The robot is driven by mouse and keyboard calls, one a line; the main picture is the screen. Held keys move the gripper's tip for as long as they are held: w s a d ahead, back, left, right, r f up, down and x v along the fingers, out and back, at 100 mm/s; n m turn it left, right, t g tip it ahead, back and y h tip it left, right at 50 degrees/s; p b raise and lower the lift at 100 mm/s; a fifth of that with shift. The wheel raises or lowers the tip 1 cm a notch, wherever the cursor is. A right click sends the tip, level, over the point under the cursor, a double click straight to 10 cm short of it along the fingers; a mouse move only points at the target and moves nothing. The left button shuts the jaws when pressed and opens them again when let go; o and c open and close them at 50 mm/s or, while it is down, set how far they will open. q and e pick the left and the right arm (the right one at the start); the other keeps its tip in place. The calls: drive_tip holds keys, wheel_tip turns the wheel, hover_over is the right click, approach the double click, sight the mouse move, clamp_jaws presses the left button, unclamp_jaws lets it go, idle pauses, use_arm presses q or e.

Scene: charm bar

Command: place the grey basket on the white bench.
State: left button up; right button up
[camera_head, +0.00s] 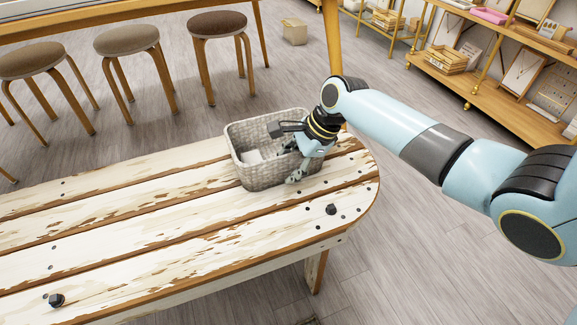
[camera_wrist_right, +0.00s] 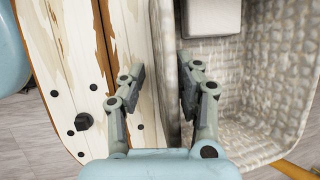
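The grey woven basket (camera_head: 275,173) is upright at the right end of the white bench (camera_head: 130,235), by its far edge. The bench has worn, peeling planks. My right gripper (camera_head: 298,160) is at the basket's near right side. In the right wrist view, my right gripper (camera_wrist_right: 158,88) has its fingers apart, one outside the basket wall and one over its inside. The wrist view also shows the basket (camera_wrist_right: 250,95) and the bench planks (camera_wrist_right: 70,45). A pale block (camera_wrist_right: 210,17) lies inside the basket. My left gripper is out of view.
Dark bolt heads (camera_head: 331,209) stick up from the bench. Several round stools (camera_head: 127,40) stand beyond it.

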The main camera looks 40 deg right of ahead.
use_arm(q)
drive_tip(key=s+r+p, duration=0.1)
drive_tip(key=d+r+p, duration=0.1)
drive_tip(key=p, duration=0.1)
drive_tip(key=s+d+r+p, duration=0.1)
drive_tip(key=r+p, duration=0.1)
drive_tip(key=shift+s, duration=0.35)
use_arm(e)
drive_tip(key=v, duration=1.1)
drive_tip(key=shift+r, duration=0.15)
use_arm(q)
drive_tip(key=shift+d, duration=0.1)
